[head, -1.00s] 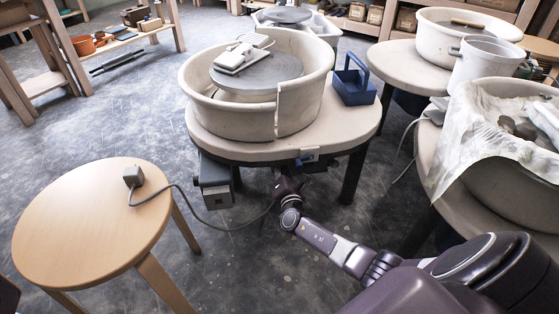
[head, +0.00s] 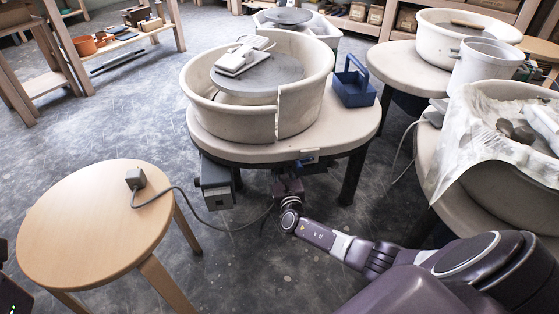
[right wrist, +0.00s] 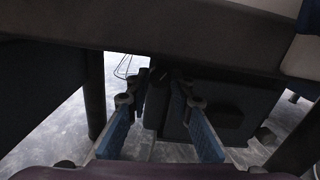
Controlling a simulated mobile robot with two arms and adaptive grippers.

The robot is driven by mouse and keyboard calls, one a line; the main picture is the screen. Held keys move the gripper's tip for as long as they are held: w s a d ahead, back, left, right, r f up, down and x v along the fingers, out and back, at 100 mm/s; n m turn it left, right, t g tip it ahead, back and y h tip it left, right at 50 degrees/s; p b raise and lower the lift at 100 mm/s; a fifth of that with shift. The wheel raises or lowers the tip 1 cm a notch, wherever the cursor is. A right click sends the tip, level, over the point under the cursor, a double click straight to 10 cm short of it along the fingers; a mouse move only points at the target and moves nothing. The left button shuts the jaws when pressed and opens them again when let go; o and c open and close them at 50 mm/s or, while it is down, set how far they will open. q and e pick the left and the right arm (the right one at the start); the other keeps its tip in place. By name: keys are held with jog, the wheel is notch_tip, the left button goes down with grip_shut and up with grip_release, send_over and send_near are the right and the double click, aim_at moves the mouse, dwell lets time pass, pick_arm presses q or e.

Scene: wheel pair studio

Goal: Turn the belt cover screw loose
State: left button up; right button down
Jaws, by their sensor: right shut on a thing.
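The pottery wheel (head: 258,150) stands on a pale round-cornered table, with a grey box (head: 215,186) hanging under its left front. My right gripper (head: 289,180) reaches under the table's front edge. In the right wrist view my right gripper (right wrist: 157,82) has its blue-padded fingers converging on a small dark thing, seemingly the belt cover screw (right wrist: 158,75). The gripper is shut on it. The screw's head is mostly hidden by the fingertips and shadow. A dark housing (right wrist: 212,112), perhaps the belt cover, stands right behind the fingers. My left gripper is not in view.
A blue caddy (head: 354,85) sits on the wheel table. Table legs (head: 352,174) flank the space underneath. Floor in front is clear.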

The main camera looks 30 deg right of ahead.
jog(key=n+p, duration=0.1)
jog(key=n, duration=0.5)
jog(key=shift+a+n, duration=0.1)
jog(key=shift+n, duration=0.2)
jog(key=shift+p, duration=0.3)
jog(key=shift+f, duration=0.1)
jog(key=c, duration=1.7)
grip_release()
jog(key=shift+s, duration=0.1)
jog(key=v, duration=1.1)
jog(key=shift+s+a, duration=0.15)
jog(key=shift+s, duration=0.25)
